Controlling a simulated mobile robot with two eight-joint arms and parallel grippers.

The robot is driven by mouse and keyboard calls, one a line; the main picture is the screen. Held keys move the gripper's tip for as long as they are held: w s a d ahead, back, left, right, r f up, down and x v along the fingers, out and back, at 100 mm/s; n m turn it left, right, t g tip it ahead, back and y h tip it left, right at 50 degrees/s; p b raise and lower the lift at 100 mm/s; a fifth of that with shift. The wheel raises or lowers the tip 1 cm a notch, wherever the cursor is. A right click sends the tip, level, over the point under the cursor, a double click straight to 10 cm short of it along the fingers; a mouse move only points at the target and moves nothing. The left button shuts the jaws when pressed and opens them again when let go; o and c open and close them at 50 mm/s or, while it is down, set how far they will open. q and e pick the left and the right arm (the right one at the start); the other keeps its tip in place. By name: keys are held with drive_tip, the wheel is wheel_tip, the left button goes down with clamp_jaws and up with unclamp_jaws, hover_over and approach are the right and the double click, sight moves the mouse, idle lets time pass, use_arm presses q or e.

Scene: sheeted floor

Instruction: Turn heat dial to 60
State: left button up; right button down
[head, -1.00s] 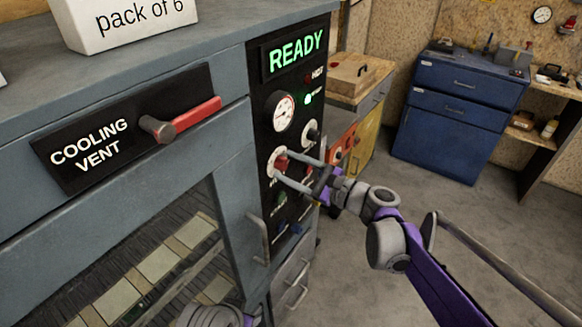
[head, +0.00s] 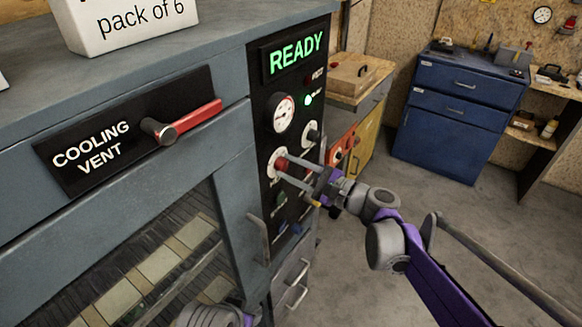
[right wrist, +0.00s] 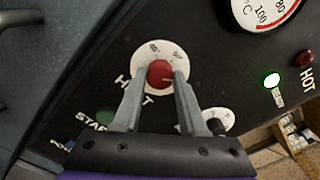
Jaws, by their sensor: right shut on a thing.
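The heat dial (head: 281,163) is a red knob on a round white scale, on the black control panel (head: 262,200). In the right wrist view, the red heat dial (right wrist: 160,73) sits above the partly covered word HEAT. My right gripper (head: 284,168) is shut on the dial, with one finger on each side of it. In the right wrist view, the gripper (right wrist: 161,84) reaches up from below, and its fingers hide part of the scale. I cannot read the dial's setting. My left gripper is not in view.
A second dial (head: 310,133) and a round gauge (head: 283,113) are close to the heat dial. The READY display (head: 295,52) and a green light (head: 308,99) are lit. A red-handled cooling vent lever (head: 190,122) is at left. Open floor (head: 440,235) lies right.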

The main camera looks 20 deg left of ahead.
drive_tip(key=n, duration=0.4)
drive_tip(key=shift+n+p, duration=0.3)
drive_tip(key=shift+p, duration=0.1)
drive_tip(key=n+p, duration=0.1)
drive_tip(key=n, duration=0.3)
drive_tip(key=shift+n, duration=0.3)
drive_tip(key=shift+c, duration=2.2)
unclamp_jaws()
drive_tip(key=shift+d, duration=0.15)
drive_tip(key=b+v, duration=0.1)
drive_tip(key=v, duration=0.9)
drive_tip(key=shift+d, duration=0.25)
drive_tip(key=shift+s, duration=0.2)
